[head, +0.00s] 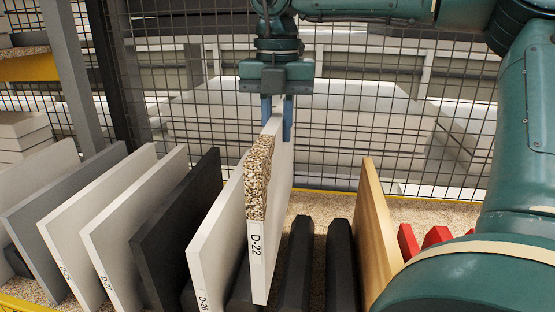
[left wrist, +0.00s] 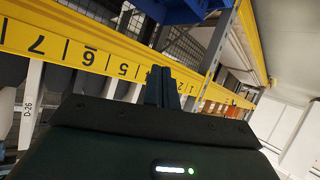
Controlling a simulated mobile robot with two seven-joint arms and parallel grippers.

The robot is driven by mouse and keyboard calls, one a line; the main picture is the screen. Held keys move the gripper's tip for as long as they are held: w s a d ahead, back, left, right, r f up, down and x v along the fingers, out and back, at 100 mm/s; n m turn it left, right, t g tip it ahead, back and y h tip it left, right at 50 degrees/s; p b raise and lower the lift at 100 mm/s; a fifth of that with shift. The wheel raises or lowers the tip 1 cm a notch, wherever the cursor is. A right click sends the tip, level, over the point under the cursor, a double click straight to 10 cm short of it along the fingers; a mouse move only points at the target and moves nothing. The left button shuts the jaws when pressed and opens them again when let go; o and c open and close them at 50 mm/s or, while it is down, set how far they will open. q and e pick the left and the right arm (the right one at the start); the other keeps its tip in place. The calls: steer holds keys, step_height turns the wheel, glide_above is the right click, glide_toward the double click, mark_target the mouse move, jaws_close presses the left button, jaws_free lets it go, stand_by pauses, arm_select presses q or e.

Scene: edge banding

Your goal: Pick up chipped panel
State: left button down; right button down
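The chipped panel (head: 284,165) is a white board labelled D-22, with rough, speckled chipboard showing along the upper part of its front edge. In the head view it stands upright at the centre, its top higher than the neighbouring panels. My right gripper (head: 277,118) comes down from above with its blue fingers on either side of the panel's top, shut on it. Whether the panel's bottom is clear of the rack cannot be told. My left gripper (left wrist: 162,88) shows only in the left wrist view, its dark fingers together with nothing between them.
White panel D-26 (head: 215,245) and a black panel (head: 176,215) stand just left of the chipped panel. Black dividers (head: 298,262) and a wooden panel (head: 375,225) are to the right. A wire mesh fence (head: 375,130) stands behind. A numbered yellow rail (left wrist: 75,52) crosses the left wrist view.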

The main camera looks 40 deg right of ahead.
step_height(320, 180, up, 14)
steer(key=p, duration=0.2)
steer(key=shift+s+f, duration=0.1)
steer(key=shift+f, duration=0.1)
stand_by(0.7)
